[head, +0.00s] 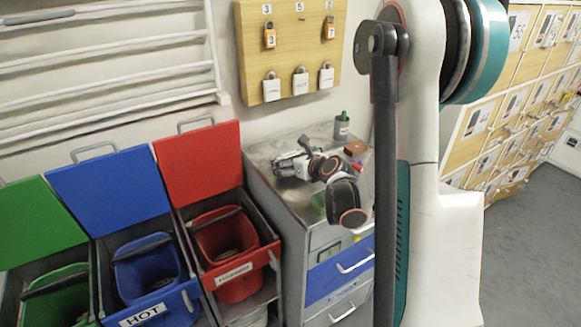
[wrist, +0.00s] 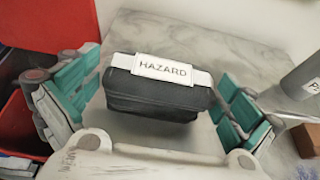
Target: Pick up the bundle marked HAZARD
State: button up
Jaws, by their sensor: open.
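The bundle marked HAZARD (wrist: 158,98) is dark grey, with a white band and label across its top edge. In the wrist view it sits on the pale marble-look counter top (wrist: 240,40). My gripper (wrist: 155,88) is open, with one teal-padded finger to the left of the bundle and one to the right. It is not closed on the bundle, and the palm edge hides part of the counter in front. In the head view my gripper (head: 292,164) is low over the counter, and I cannot make out the bundle there.
A grey cup with a green-topped item (head: 341,127) and a brown block (head: 355,148) stand right of my gripper. A red bin labelled HAZARD (head: 233,272), a blue bin labelled HOT (head: 148,268) and a green bin (head: 55,295) stand left. Padlocks hang on a wooden board (head: 290,50) behind.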

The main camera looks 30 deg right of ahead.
jog(key=shift+w+f, duration=0.2)
jog(key=shift+w, duration=0.2)
jog(key=c, duration=1)
jog(key=shift+o, duration=0.2)
jog(key=shift+r, duration=0.15)
